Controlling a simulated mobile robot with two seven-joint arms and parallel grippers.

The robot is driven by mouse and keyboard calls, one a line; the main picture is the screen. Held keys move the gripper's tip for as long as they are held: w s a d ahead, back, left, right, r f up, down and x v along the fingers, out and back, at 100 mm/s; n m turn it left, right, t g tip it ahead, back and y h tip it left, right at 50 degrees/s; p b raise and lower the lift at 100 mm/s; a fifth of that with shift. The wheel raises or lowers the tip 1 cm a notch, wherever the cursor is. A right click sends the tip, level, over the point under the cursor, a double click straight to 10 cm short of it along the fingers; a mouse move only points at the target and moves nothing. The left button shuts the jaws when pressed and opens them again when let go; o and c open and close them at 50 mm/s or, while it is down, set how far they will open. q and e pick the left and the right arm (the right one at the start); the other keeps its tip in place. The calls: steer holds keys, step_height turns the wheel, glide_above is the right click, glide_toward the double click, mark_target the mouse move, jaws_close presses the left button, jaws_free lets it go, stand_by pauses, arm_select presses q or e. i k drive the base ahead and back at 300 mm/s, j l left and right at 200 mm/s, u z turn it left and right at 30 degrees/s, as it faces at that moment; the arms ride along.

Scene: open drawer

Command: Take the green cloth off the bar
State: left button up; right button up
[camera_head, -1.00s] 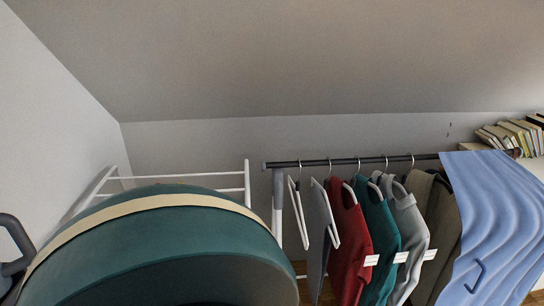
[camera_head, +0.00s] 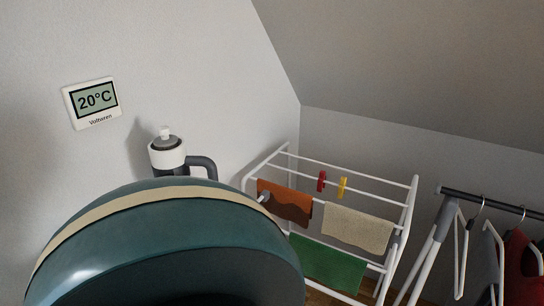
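The green cloth (camera_head: 328,265) hangs over a low front bar of the white drying rack (camera_head: 412,200) in the head view. It is right of centre near the bottom of the picture. Its left edge is partly hidden behind a large teal dome shape with a beige band. An orange-brown cloth (camera_head: 283,201) hangs higher on the rack to the left. A beige cloth (camera_head: 358,229) hangs to its right. Neither of my grippers is in view.
The teal dome (camera_head: 150,222) fills the lower left and hides what is behind it. A red peg (camera_head: 321,181) and a yellow peg (camera_head: 342,187) are on a rack bar. A clothes rail (camera_head: 490,200) with hangers stands right. A thermostat (camera_head: 92,103) is on the wall.

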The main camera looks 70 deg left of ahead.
mark_target(335, 269)
steer(key=u, duration=1.55)
steer(key=k+z, duration=0.25)
